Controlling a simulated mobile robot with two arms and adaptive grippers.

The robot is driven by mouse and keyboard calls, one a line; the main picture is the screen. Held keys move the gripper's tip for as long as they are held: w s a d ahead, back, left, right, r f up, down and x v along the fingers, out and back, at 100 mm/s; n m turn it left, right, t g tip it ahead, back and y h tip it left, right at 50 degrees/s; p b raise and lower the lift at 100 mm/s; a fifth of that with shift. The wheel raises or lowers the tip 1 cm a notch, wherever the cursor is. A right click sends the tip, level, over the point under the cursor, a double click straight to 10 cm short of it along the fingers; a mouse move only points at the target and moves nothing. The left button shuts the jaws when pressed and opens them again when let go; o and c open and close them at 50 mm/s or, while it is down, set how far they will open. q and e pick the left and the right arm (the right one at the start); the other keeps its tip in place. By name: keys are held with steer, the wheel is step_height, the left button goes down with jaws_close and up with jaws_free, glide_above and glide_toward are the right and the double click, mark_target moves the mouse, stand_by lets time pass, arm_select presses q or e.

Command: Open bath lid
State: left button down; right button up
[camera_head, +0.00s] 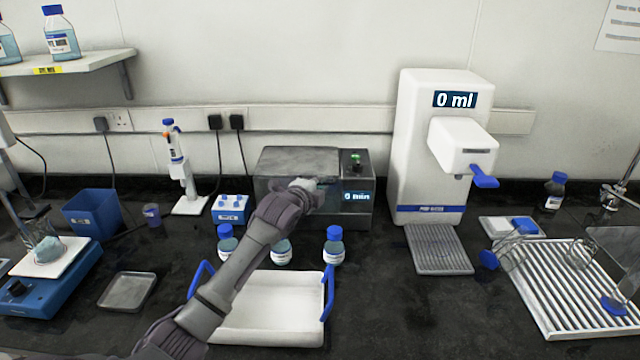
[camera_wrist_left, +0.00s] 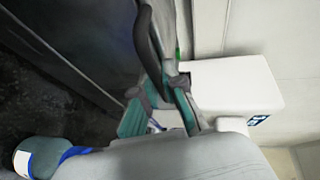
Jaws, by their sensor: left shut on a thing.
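The bath (camera_head: 275,190) is a dark grey metal box with a "0 min" display, against the back of the bench. Its flat grey lid (camera_head: 300,161) appears closed. My left gripper (camera_head: 312,186) is at the front of the bath, by the lid's front edge, and partly hides it. In the left wrist view a dark curved handle (camera_wrist_left: 148,40) runs to the teal-padded fingers of my left gripper (camera_wrist_left: 163,100), which are shut on it. The exact grip is partly hidden. My right gripper is not in view.
A white water dispenser (camera_head: 420,130) stands right of the bath. Blue-capped bottles (camera_head: 334,247) stand in front of the bath. A white tray with blue handles (camera_head: 265,335) lies under my left arm. A tube rack (camera_head: 230,210) stands left of the bath.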

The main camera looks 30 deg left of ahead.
arm_select(q)
steer(key=shift+r+n+p, duration=0.3)
steer(key=shift+r+n, duration=0.1)
steer(key=shift+r, duration=0.35)
steer(key=r+n, duration=0.1)
steer(key=r, duration=0.1)
steer(key=a+r+n+t+p, duration=0.1)
steer(key=r, duration=0.1)
steer(key=r+n+t, duration=0.1)
steer(key=r, duration=0.1)
steer(key=shift+s+a, duration=0.15)
steer(key=shift+s, duration=0.25)
steer(key=s+a+r+n+t+y+b, duration=0.1)
steer(key=s+a+r+n+y, duration=0.2)
steer(key=s+a+r+n, duration=0.2)
steer(key=s+a+r+n+t+y+b, duration=0.1)
steer(key=s+a+r+n+t+y, duration=0.1)
steer(key=a+n, duration=0.8)
steer(key=shift+s+a+r+n+t+y, duration=0.35)
steer(key=shift+s+r+n+y, duration=0.35)
steer(key=shift+s+r+n, duration=0.75)
steer(key=shift+w+r, duration=0.1)
